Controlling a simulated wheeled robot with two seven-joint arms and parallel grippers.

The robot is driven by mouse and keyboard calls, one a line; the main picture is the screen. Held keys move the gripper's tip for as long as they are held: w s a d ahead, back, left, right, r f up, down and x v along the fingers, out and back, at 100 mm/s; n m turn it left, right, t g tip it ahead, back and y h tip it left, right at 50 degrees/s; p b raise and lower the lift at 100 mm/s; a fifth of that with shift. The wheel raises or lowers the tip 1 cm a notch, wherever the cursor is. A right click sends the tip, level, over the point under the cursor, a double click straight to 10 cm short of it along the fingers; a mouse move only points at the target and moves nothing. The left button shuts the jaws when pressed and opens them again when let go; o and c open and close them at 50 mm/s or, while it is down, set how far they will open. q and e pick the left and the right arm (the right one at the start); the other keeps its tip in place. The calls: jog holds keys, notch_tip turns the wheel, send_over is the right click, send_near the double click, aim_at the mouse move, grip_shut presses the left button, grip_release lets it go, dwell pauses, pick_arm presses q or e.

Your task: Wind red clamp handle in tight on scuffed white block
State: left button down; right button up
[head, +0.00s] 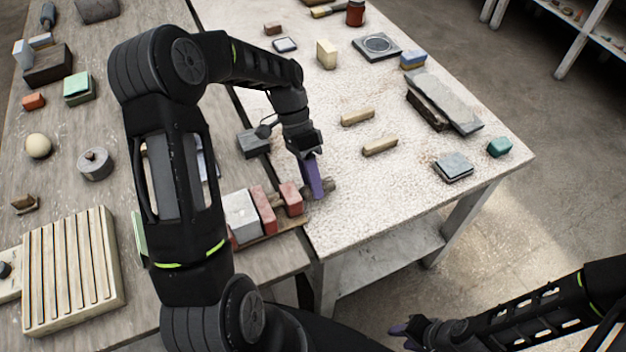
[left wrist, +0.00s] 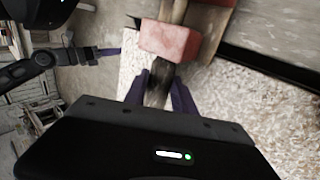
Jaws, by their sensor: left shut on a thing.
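The scuffed white block (head: 241,217) sits in a clamp with red blocks at its sides, on a brown wooden base (head: 283,230). One red block (head: 264,209) is against or very near its right side. Another red block (head: 291,198) stands further right, with a dark rod-like handle (head: 329,186) beyond it. My left gripper (head: 316,190) is shut on this dark handle. In the left wrist view its purple fingers flank the handle (left wrist: 157,88), just below a red block (left wrist: 168,42). My right gripper (head: 404,332) hangs low at the front; its opening is unclear.
Two tan bars (head: 358,117) (head: 380,146) and a stack of grey slabs (head: 443,103) lie on the speckled white table. A dark grey block (head: 253,142) stands behind the clamp. A slatted wooden rack (head: 72,270) lies at left. The table's front edge is close to the clamp.

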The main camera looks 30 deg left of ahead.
pick_arm(q)
jog(key=shift+w+a+g+h, duration=0.15)
jog(key=shift+g+h, duration=0.35)
jog(key=shift+h, duration=0.3)
jog(key=c, duration=1)
grip_release()
jog(key=shift+f, duration=0.1)
jog(key=shift+c, duration=0.2)
